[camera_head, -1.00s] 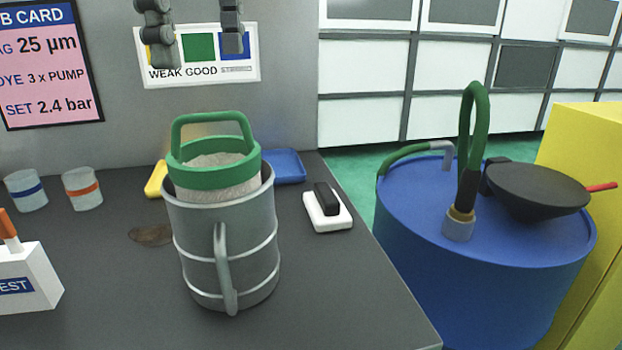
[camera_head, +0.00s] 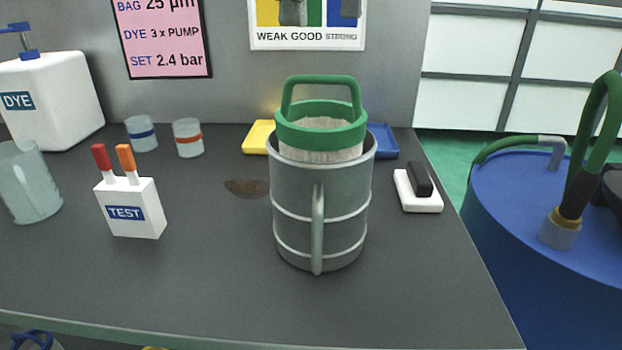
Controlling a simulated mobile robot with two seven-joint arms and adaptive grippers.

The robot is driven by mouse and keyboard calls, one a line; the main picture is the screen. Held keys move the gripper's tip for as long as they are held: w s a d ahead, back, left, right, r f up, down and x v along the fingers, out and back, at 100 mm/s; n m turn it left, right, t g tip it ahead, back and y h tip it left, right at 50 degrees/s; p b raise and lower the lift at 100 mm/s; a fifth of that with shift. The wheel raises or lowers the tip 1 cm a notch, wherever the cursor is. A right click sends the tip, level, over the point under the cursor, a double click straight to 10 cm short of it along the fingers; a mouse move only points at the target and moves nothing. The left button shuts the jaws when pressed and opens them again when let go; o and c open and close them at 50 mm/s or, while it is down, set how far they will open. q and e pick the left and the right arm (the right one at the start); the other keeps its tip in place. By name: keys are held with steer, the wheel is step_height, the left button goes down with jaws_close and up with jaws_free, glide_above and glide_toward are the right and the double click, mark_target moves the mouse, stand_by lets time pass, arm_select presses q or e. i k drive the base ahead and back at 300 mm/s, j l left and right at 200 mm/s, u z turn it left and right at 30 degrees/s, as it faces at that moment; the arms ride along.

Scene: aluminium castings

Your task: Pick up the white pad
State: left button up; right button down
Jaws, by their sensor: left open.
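The white pad (camera_head: 421,205) lies flat on the dark table near its right edge, with a black block-shaped grip (camera_head: 420,179) on top. It stands to the right of the grey metal jug. My left gripper (camera_head: 321,10) shows only as grey fingertips at the top edge, in front of the colour chart. Its fingers are apart with nothing between them, and it is well away from the pad in the picture. My right gripper is not in view.
A grey jug (camera_head: 319,220) holding a green-rimmed strainer (camera_head: 321,131) stands left of the pad. Yellow (camera_head: 256,137) and blue (camera_head: 385,141) items lie behind it. A TEST box (camera_head: 130,208) stands at left. A blue drum (camera_head: 510,250) stands beyond the table's right edge.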

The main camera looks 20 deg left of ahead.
mark_target(417, 192)
steer(key=l, duration=1)
steer(key=i+l, duration=0.1)
steer(key=l, duration=0.9)
steer(key=z, duration=0.05)
